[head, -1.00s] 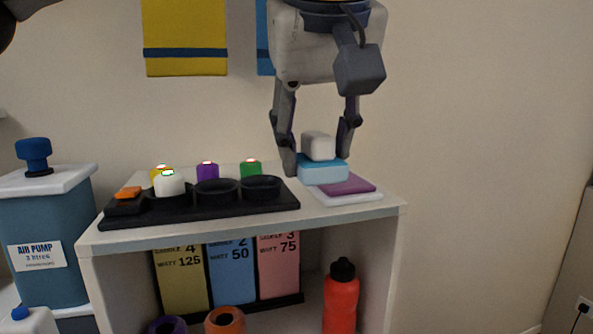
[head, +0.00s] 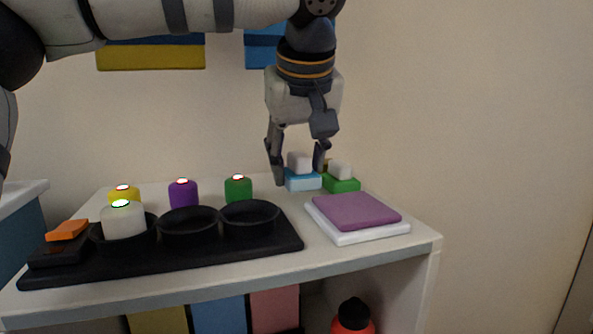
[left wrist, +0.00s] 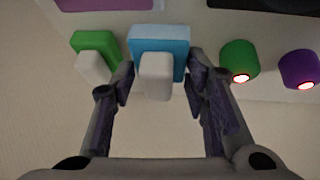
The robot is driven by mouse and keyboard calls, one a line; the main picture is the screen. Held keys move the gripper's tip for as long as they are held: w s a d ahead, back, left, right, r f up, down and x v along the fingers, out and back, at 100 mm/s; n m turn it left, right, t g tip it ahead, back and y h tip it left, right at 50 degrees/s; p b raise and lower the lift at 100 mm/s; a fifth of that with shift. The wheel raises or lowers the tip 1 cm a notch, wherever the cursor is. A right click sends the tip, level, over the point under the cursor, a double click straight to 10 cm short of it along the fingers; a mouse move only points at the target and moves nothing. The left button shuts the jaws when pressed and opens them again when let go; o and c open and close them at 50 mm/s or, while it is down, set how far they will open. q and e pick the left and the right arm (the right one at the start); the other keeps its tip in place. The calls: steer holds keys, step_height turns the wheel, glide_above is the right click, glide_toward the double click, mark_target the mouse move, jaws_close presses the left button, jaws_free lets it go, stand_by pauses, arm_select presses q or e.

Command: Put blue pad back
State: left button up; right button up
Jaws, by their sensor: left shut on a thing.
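The blue pad (head: 303,183) is a light blue block with a white knob on top. It is at the back of the shelf top, left of a green pad (head: 342,185) with a similar white knob. My left gripper (head: 299,172) points down with its fingers on both sides of the blue pad, shut on it. In the left wrist view the blue pad (left wrist: 160,37) sits between the fingers, with the green pad (left wrist: 97,42) close by. I cannot tell whether the blue pad touches the surface. My right gripper is not in view.
A purple pad (head: 355,210) lies on a white slab (head: 345,236) at the front right. A black tray (head: 200,259) with round cups is at the front left. Purple (head: 183,194) and green (head: 238,189) lit buttons stand behind it. The wall is close behind.

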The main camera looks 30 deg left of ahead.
mark_target(296, 167)
arm_select(q)
steer(key=w+a+f, duration=0.2)
steer(key=w, duration=0.1)
steer(key=shift+f, duration=0.2)
steer(key=shift+s, duration=0.1)
steer(key=o, duration=1.1)
steer(key=shift+f, duration=0.15)
steer(key=shift+r, duration=0.3)
steer(key=v, duration=1.2)
